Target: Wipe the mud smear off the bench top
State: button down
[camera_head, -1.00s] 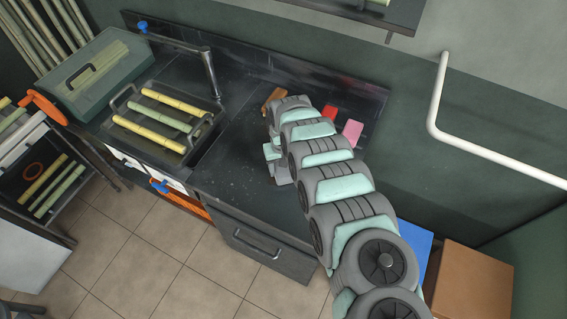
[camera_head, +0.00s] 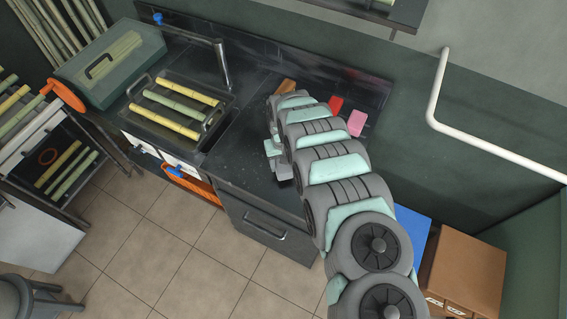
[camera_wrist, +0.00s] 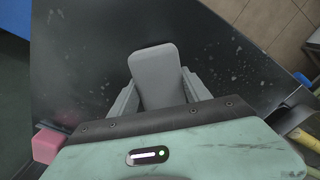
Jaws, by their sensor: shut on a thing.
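The dark bench top (camera_head: 238,150) runs below the back wall, and it also fills much of the wrist view (camera_wrist: 85,75). My gripper (camera_wrist: 160,88) is shut on a grey rounded block (camera_wrist: 155,66), which sticks out between its two fingers over the bench top. In the head view my gripper (camera_head: 278,162) is low over the bench, partly covered by my arm. Whether the block touches the surface, I cannot tell. Pale specks (camera_wrist: 222,78) lie on the bench right of the block. No distinct brown mud smear shows; my arm and gripper hide part of the bench.
A pink block (camera_head: 356,122), a red block (camera_head: 336,105) and a brown piece (camera_head: 286,87) lie at the bench's back. A tray of cane pieces (camera_head: 157,126) stands left, by the tap (camera_head: 222,65). A green toolbox (camera_head: 105,70) stands farther left.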

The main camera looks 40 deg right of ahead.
jog(key=shift+s+a+r+p, duration=0.1)
jog(key=shift+r+p, duration=0.2)
jog(key=shift+r, duration=0.3)
jog(key=shift+r+p, duration=1.3)
jog(key=shift+r, duration=0.5)
jog(key=shift+f, duration=0.1)
